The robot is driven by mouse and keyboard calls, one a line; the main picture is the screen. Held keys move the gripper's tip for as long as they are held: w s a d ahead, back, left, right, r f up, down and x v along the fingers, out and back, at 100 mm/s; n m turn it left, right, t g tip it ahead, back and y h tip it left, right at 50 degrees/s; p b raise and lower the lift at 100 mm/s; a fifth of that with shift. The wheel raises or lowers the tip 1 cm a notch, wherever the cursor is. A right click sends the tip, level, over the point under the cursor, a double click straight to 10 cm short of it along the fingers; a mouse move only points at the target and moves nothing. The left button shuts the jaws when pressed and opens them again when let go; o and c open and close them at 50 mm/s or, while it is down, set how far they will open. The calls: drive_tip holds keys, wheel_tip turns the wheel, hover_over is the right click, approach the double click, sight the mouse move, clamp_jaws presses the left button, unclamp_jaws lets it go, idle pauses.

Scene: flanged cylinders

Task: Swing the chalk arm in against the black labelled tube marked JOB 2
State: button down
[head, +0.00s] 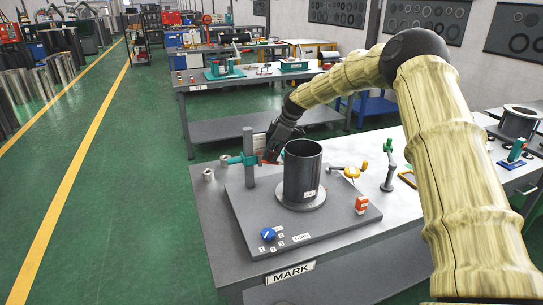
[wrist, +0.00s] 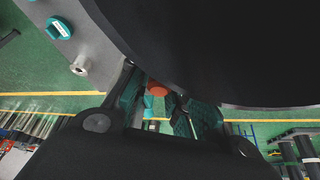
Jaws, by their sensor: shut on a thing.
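The black tube (head: 302,165) stands upright on a round flange on a grey plate. A small white label (head: 309,193) is low on its side, too small to read. A grey post (head: 249,150) left of it carries the teal chalk arm (head: 237,159). My gripper (head: 270,153) is at this arm, beside the tube's upper left, and is shut on it. In the wrist view, a round orange-red end (wrist: 157,90) shows between my fingers (wrist: 156,100). A large dark surface fills the top right there, likely the tube. Whether the arm touches the tube is hidden.
The plate (head: 235,200) also bears a blue knob (head: 268,234) with numbers and an orange-white block (head: 361,204). A yellow piece (head: 352,171) and a green-topped stand (head: 388,166) are to the right. The green floor (head: 150,200) left of the bench is clear.

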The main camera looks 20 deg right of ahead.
idle(0.3)
drive_tip(key=c, duration=1.3)
unclamp_jaws()
drive_tip(key=v, duration=1.2)
drive_tip(key=shift+d, duration=0.1)
